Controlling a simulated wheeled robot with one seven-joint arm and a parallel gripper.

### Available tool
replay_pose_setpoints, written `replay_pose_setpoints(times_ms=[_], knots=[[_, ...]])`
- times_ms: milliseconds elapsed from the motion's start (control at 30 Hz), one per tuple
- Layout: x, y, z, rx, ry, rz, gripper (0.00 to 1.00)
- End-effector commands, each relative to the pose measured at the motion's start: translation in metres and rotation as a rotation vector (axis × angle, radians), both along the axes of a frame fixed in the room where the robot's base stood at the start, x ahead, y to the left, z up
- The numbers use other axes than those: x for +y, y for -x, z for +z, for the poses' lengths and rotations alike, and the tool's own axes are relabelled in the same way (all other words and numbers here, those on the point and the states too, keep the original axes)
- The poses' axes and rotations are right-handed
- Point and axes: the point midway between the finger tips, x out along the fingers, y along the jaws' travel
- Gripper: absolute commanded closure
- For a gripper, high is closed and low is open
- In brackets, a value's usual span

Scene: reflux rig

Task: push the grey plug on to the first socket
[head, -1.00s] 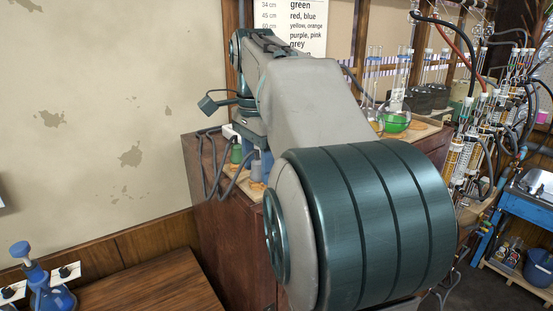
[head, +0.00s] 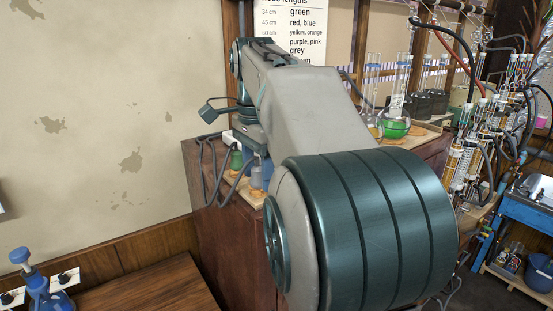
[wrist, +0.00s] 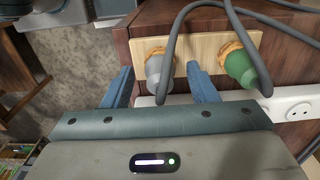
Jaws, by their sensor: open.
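The grey plug (wrist: 159,68) stands in an orange ring on a light wooden board (wrist: 203,48), with a dark cable looping near it. The grey plug also shows in the head view (head: 257,173). My gripper (wrist: 158,72) is open, its blue fingers on either side of the grey plug with a gap on each side. A white socket strip (wrist: 280,112) lies close to my gripper, partly hidden by it. One round socket (wrist: 298,108) shows at its right; I cannot tell whether that is the first socket. In the head view my arm hides most of the strip.
A green plug (wrist: 238,66) stands right of the grey plug on the same board, close to my right finger. Loose dark cables (wrist: 262,45) loop over the board. The brown cabinet (head: 225,225) carries these things. Glass flasks (head: 396,120) stand further right.

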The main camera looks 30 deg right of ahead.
Motion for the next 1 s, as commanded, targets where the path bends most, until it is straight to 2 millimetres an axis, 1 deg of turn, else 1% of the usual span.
replay_pose_setpoints(times_ms=[667, 700, 767, 800, 833, 867, 1000], knots=[[0.0, 0.0001, 0.0, 0.0, 0.0, 0.0, 0.47], [0.0, 0.0001, 0.0, 0.0, 0.0, 0.0, 0.58], [0.0, 0.0001, 0.0, 0.0, 0.0, 0.0, 0.75], [0.0, 0.0001, 0.0, 0.0, 0.0, 0.0, 0.86], [0.0, 0.0001, 0.0, 0.0, 0.0, 0.0, 0.95], [0.0, 0.0001, 0.0, 0.0, 0.0, 0.0, 1.0], [0.0, 0.0001, 0.0001, 0.0, 0.0, 0.0, 1.0]])
